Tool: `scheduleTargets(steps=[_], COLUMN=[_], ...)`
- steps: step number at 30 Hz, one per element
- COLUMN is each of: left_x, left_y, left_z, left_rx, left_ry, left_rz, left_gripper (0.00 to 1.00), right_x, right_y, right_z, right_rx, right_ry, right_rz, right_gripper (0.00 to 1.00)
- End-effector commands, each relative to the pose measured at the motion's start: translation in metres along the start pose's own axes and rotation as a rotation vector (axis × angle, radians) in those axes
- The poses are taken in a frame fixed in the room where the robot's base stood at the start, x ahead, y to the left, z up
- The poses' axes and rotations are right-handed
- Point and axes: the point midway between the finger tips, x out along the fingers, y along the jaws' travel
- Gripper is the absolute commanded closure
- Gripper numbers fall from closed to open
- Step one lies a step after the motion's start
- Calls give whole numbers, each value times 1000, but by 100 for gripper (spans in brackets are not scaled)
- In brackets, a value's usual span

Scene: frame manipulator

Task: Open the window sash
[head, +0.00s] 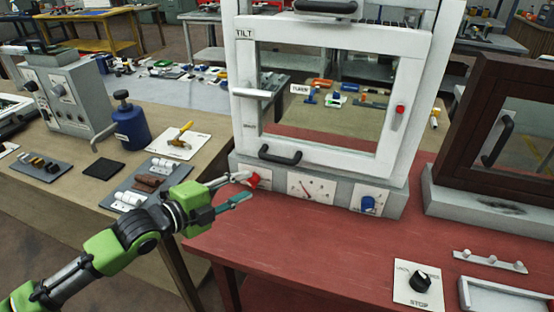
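The white window frame (330,154) stands upright on a grey base (334,186). The label on its upper left reads TILT. A white lever handle (252,94) sits on its left side, and a red button (400,110) on its right side. A black pull handle (280,157) is on the bottom rail, and another black handle (325,7) is above the frame. The sash looks shut. My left gripper (245,188) is open at the base's left end, its fingertips close to a red knob (253,181). I cannot tell whether they touch. My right gripper is out of view.
A dark wooden frame (490,135) stands to the right on the red table (330,250). A knob plate (419,283) and small pegs (490,262) are at front right. A blue bottle (131,127) and small parts fill the left bench. The red table's front middle is clear.

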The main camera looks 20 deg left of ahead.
Motion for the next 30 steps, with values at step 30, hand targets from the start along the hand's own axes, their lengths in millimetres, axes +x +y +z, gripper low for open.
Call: scheduleTargets(steps=[30], left_x=[123], left_y=[-34], left_z=[4], left_rx=[80], left_ry=[15], left_rz=[-58], left_gripper=[70], right_x=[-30], right_y=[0], right_z=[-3], right_rx=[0], right_ry=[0], right_rz=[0], right_gripper=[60])
